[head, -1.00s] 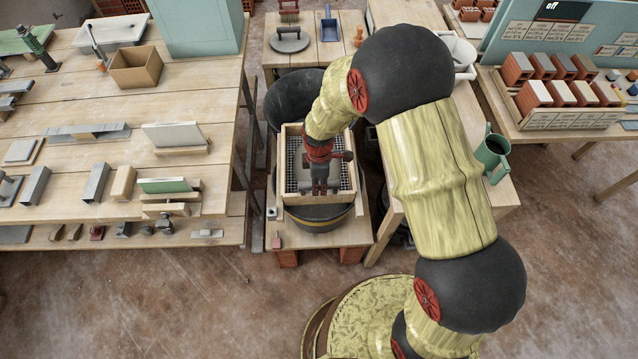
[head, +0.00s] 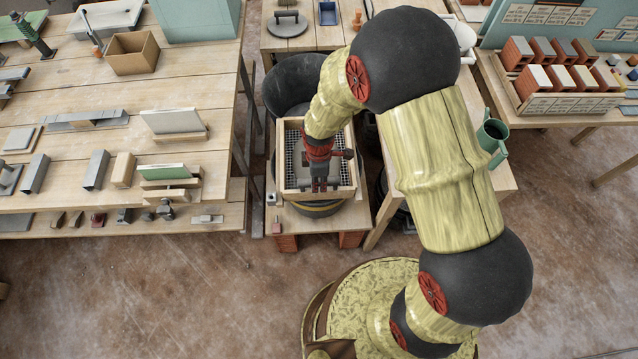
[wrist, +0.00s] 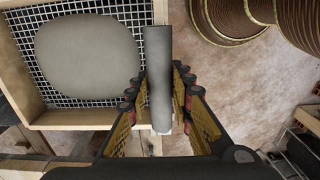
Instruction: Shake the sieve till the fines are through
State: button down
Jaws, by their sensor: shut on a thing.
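The sieve, a square wooden frame (head: 281,165) with a wire mesh, sits over a dark bucket with a yellow band (head: 318,209). The sieve's frame (wrist: 80,119) also shows in the wrist view. A smooth grey heap (wrist: 88,55) lies on the mesh there, with bare mesh around it. My gripper (head: 320,187) is at the sieve's near side and partly hides the mesh. In the wrist view my gripper (wrist: 158,88) is shut on a grey round bar (wrist: 159,55) at the frame's edge, seemingly the sieve's handle. The bucket's inside is hidden.
A large black bucket (head: 287,88) stands just behind the sieve. A long workbench (head: 70,100) with blocks and tools stands close on the left. The floor (head: 180,290) in front is clear.

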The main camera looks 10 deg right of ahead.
jog(key=w, duration=0.4)
jog(key=shift+w, duration=0.1)
dwell(1.0)
jog(key=shift+s+p, duration=0.4)
jog(key=shift+s, duration=1.8)
jog(key=shift+c, duration=0.7)
grip_release()
jog(key=shift+o, duration=0.7)
